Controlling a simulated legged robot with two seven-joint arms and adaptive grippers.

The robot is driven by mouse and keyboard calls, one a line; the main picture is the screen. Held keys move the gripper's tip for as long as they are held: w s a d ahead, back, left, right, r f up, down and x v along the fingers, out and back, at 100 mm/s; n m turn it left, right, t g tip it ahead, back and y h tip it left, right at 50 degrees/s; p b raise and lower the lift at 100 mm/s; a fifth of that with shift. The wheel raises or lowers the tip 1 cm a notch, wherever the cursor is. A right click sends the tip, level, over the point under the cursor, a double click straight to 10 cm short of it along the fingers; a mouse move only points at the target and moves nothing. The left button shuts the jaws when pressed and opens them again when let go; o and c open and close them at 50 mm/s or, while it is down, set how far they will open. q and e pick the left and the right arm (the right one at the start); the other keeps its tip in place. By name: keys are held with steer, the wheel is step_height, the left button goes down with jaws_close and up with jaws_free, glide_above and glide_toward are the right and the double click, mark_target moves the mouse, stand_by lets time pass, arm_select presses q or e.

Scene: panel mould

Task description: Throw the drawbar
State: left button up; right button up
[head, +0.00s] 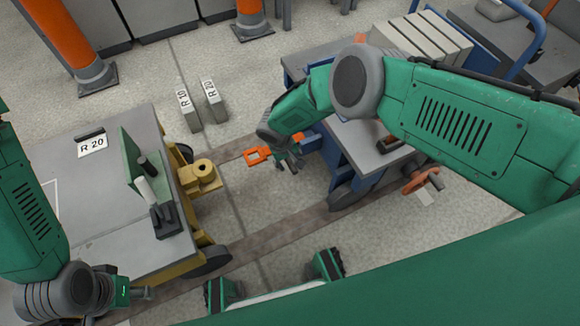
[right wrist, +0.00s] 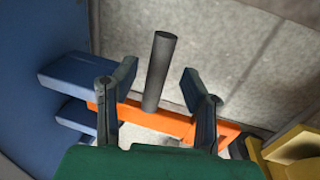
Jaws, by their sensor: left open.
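The orange drawbar (head: 257,156) reaches from the blue cart (head: 345,165) toward the yellow cart's yellow coupling (head: 203,172), its loop end apart from it. In the right wrist view the drawbar (right wrist: 150,117) runs from a blue bracket (right wrist: 85,75) on the left toward yellow parts (right wrist: 295,150) on the right. A dark grey round handle (right wrist: 160,70) stands up from it. My right gripper (head: 290,162) is over the drawbar. Its fingers (right wrist: 158,105) are spread on either side of the handle, apart from it. My left gripper (head: 138,292) is open at the lower left, by the yellow cart.
The yellow cart's grey top (head: 85,210) carries an R 20 label and a green bracket. Two labelled grey blocks (head: 213,100) stand on the floor behind. Orange posts (head: 60,35) stand at the back left. Bare floor (head: 260,210) lies between the carts.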

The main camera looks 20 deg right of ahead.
mark_target(291, 163)
steer(key=shift+d+f, duration=0.2)
steer(key=shift+f, duration=0.65)
jaws_close()
steer(key=shift+w+d+r+y, duration=0.1)
steer(key=shift+r+y, duration=0.2)
steer(key=shift+w+d+r+g+y, duration=0.1)
steer(key=shift+d+r+g+y, duration=0.15)
steer(key=shift+r+y, duration=0.45)
steer(key=shift+d+r+g+y, duration=0.15)
steer(key=shift+d+r+y, duration=0.2)
steer(key=shift+y, duration=0.65)
steer(key=shift+w+d+r+g+y, duration=0.1)
steer(key=shift+d+r+g+y, duration=0.1)
steer(key=shift+r+y, duration=0.4)
steer(key=shift+d+r+g+y, duration=0.1)
steer(key=shift+d+r+y, duration=0.15)
steer(key=shift+y, duration=0.65)
